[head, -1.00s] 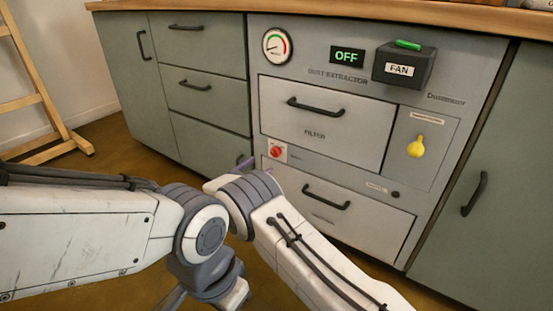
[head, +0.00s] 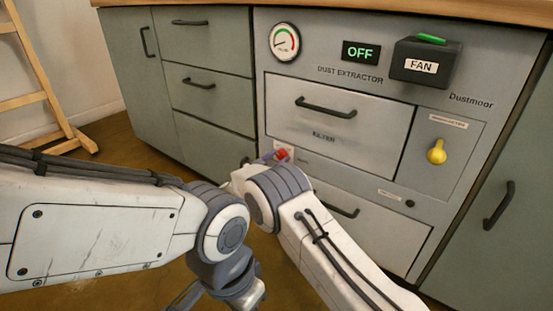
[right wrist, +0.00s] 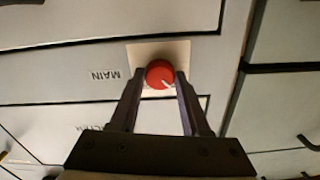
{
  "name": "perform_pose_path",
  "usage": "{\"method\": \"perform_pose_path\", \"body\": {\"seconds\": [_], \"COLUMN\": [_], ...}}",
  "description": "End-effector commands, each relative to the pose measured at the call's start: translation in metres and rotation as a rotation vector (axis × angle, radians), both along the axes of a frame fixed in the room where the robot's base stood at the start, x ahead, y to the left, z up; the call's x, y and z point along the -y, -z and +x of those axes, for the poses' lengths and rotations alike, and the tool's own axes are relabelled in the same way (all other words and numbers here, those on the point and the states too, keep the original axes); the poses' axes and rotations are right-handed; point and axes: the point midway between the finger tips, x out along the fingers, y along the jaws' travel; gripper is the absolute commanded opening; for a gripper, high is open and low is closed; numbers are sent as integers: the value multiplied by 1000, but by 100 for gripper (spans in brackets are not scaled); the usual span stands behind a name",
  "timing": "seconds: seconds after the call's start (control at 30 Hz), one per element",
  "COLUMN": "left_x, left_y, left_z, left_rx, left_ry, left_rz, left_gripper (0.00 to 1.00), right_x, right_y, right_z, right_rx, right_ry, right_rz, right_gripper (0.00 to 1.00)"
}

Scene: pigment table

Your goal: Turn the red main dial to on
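The red main dial (head: 283,155) sits on a pale plate on the grey dust extractor front, left of centre. In the right wrist view the dial (right wrist: 159,72) lies between the fingertips of my right gripper (right wrist: 160,77), which are spread to either side of it. I cannot tell whether they touch it. The upside-down label MAIN (right wrist: 104,75) is beside it; a white mark on the dial points to the lower right. In the head view my right gripper (head: 268,158) is mostly hidden behind its arm. The display (head: 361,53) reads OFF. My left arm's end is cut off at the bottom.
A FAN box (head: 425,66) with a green top, a gauge (head: 284,42) and a yellow knob (head: 437,152) are on the same front. Drawer handles stick out above (head: 325,107) and below the dial. Grey cabinets (head: 205,65) flank it. A wooden ladder (head: 35,80) stands at left.

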Motion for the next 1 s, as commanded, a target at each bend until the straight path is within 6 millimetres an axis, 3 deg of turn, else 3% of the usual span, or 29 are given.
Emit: {"method": "perform_pose_path", "body": {"seconds": [0.47,1.0], "left_x": [0,0], "left_y": [-6,-19], "left_z": [0,0], "left_rx": [0,0], "left_ry": [0,0], "left_rz": [0,0], "left_gripper": [0,0], "right_x": [0,-1], "right_y": [-1,-1], "right_z": [0,-1], "right_rx": [56,334], "right_ry": [4,3], "right_rz": [75,455], "right_gripper": [0,0]}}
